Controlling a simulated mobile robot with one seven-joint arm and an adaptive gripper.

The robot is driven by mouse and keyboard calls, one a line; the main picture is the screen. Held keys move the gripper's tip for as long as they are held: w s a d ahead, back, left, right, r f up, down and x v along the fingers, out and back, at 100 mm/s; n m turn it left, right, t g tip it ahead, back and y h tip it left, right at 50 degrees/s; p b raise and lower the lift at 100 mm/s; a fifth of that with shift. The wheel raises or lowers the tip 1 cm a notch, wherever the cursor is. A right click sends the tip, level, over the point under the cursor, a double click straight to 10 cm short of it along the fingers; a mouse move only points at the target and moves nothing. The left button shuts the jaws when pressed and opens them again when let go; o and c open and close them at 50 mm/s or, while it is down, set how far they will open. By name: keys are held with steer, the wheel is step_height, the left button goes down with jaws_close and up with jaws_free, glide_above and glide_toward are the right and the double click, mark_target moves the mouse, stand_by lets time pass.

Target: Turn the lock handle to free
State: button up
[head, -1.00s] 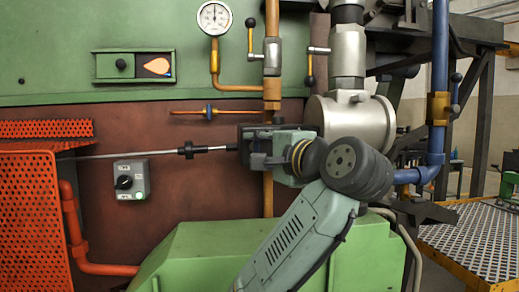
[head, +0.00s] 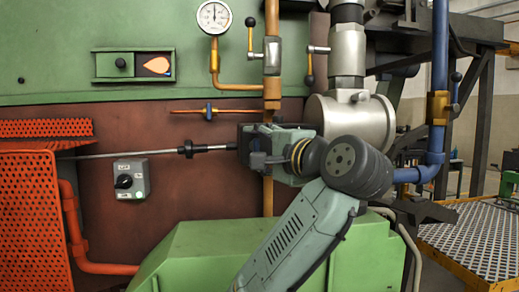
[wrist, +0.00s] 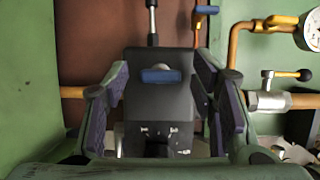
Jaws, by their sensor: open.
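A blue handle (wrist: 160,75), which looks like the lock handle, sits crosswise on a dark block (wrist: 155,105) in the wrist view. A thin rod with a black collar (head: 186,148) runs left from beside my gripper in the head view; its end shows beyond the block in the wrist view (wrist: 152,18). My gripper (wrist: 162,78) is open, with one purple-padded finger on each side of the block and handle. Whether the pads touch anything cannot be told. In the head view my gripper (head: 252,148) hides most of the block and the handle.
An orange mesh guard (head: 30,220) stands at left and a green housing (head: 200,250) below my arm. A grey switch box (head: 131,181), a copper pipe with a blue valve (head: 208,112), a gauge (head: 214,17) and a silver cylinder (head: 352,122) are close by.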

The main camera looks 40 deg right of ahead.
steer(key=shift+s, duration=0.1)
steer(key=s+a, duration=0.2)
steer(key=s, duration=0.9)
steer(key=shift+s, duration=0.35)
